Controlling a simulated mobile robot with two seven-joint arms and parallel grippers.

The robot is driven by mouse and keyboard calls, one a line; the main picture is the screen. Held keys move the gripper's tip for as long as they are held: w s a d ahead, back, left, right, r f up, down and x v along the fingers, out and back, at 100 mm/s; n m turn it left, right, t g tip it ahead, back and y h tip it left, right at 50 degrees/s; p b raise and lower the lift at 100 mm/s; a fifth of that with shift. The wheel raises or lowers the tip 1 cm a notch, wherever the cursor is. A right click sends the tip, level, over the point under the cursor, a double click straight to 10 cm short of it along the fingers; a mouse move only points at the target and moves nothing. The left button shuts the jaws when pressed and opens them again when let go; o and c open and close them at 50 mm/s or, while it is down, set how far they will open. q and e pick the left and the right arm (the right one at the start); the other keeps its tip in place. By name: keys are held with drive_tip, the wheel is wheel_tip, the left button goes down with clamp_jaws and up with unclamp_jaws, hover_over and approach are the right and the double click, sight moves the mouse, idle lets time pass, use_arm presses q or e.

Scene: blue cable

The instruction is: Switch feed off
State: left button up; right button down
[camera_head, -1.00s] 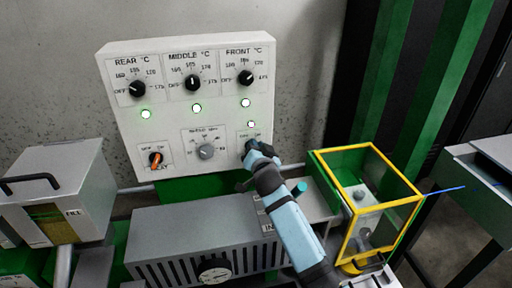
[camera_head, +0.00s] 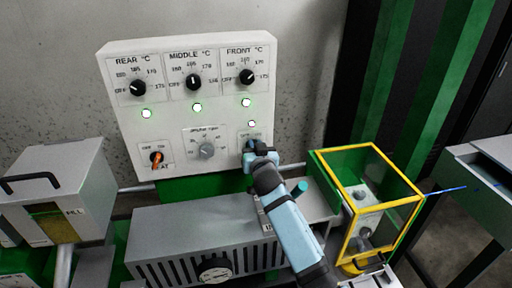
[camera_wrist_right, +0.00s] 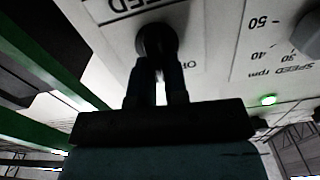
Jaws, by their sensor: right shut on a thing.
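The feed knob is a dark round knob at the lower right of the white control panel (camera_head: 170,120). It shows in the right wrist view (camera_wrist_right: 157,38), where the lettering appears upside down, with an OFF mark beside it. My right gripper (camera_wrist_right: 158,88) is shut on the feed knob. In the head view the right gripper (camera_head: 258,152) hides most of the knob, so its exact setting cannot be read. The small lamp (camera_head: 251,123) above it is pale with a reddish tinge. My left gripper is not in view.
The rear knob (camera_head: 137,88), middle knob (camera_head: 193,82) and front knob (camera_head: 247,76) sit along the panel's top, with green-rimmed lamps below. An orange heat switch (camera_head: 157,158) and a grey speed knob (camera_head: 206,150) are left of my gripper. A yellow-framed guard (camera_head: 415,198) stands at the right.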

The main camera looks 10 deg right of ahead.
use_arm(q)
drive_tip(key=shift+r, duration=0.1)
use_arm(e)
drive_tip(key=shift+a+n, duration=0.2)
drive_tip(key=shift+n, duration=1.55)
drive_tip(key=shift+a+n, duration=0.2)
drive_tip(key=shift+n, duration=1.55)
drive_tip(key=c, duration=1.1)
unclamp_jaws()
drive_tip(key=shift+w, duration=0.15)
drive_tip(key=shift+c, duration=0.2)
drive_tip(key=shift+f, duration=0.1)
